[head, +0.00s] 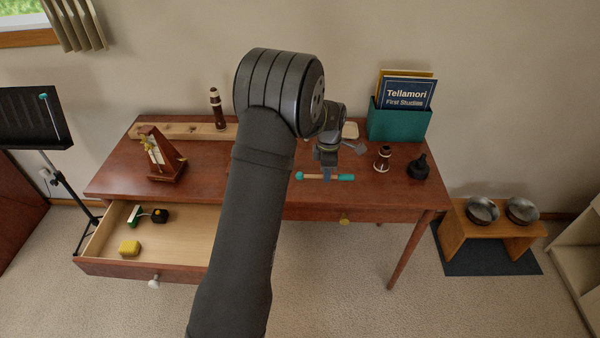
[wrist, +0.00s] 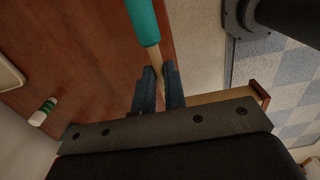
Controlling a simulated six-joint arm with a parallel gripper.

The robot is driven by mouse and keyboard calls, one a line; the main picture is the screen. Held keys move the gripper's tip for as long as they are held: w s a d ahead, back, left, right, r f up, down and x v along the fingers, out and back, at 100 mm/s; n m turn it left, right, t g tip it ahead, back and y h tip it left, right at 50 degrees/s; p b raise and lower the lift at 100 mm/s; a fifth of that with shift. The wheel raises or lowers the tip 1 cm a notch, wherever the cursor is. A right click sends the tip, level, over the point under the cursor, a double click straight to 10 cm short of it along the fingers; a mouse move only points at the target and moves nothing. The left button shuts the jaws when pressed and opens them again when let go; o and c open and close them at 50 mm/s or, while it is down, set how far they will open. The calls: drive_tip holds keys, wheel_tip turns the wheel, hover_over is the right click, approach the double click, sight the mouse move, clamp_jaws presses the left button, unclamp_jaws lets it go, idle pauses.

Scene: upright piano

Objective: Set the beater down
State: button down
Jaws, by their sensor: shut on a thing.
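The beater (head: 345,177) has a thick teal part and a thin pale wooden shaft. In the head view it lies crosswise over the front right half of the brown desk (head: 225,158). My gripper (head: 328,174) points down and is shut on its wooden shaft. In the wrist view the shaft runs between my two fingers (wrist: 160,92), and the teal part of the beater (wrist: 145,22) extends away at the top. I cannot tell whether the beater touches the desk top or hangs just above it.
A small dark-and-cream piece (head: 382,158), a black cone-shaped piece (head: 418,168) and a teal book box (head: 398,122) stand to the right. A metronome (head: 162,155) stands left. The open drawer (head: 185,235) juts out front left. My arm hides the desk's middle.

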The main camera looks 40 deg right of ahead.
hover_over(310, 186)
wheel_tip(310, 186, down, 4)
drive_tip(key=shift+a+f, duration=0.1)
drive_tip(key=shift+a, duration=0.05)
drive_tip(key=shift+f, duration=2)
drive_tip(key=c, duration=1.5)
unclamp_jaws()
drive_tip(key=shift+f, duration=0.15)
wheel_tip(310, 186, up, 12)
drive_tip(key=shift+a+r, duration=0.1)
drive_tip(key=shift+r, duration=0.1)
drive_tip(key=shift+f, duration=0.1)
drive_tip(key=shift+f, duration=4.05)
